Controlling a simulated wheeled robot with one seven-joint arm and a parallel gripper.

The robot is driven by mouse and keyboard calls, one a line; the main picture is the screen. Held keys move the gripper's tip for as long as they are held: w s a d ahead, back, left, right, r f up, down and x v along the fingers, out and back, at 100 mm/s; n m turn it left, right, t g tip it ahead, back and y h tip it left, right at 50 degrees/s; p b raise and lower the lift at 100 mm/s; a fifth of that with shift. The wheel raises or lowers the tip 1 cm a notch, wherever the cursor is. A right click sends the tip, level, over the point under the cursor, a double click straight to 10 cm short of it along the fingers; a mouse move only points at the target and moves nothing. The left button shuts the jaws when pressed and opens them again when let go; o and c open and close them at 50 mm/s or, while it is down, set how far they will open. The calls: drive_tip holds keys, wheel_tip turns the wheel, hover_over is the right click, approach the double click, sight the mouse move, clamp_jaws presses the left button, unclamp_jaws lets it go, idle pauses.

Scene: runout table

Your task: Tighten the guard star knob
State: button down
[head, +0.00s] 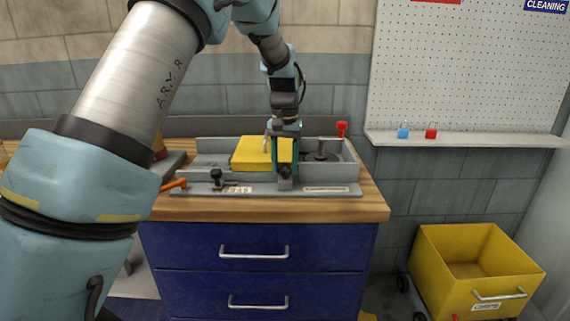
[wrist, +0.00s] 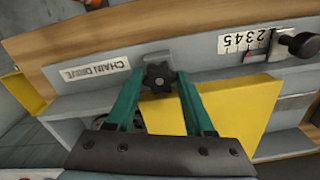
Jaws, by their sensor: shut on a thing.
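The black guard star knob (wrist: 158,77) sits on a grey bracket at the front of the machine. It also shows small and dark in the head view (head: 285,171). My gripper (wrist: 159,84) comes down over it in the wrist view, with one teal finger on each side, shut on the knob. In the head view my gripper (head: 283,160) hangs down at the machine's front, next to the yellow guard (head: 250,153). The guard also fills the middle right of the wrist view (wrist: 237,108). Whether the knob is tight cannot be told.
The grey machine (head: 210,187) stands on a wooden bench top (head: 330,208). Another black knob (wrist: 303,45) stands beside a number scale (wrist: 247,40). An orange handle (head: 173,184) sticks out left, and a red knob (head: 341,128) stands at the back right. A yellow cart (head: 450,280) is on the floor.

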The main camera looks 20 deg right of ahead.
drive_tip(key=shift+w+m, duration=0.1)
drive_tip(key=shift+m, duration=1.1)
drive_tip(key=shift+c, duration=1.4)
unclamp_jaws()
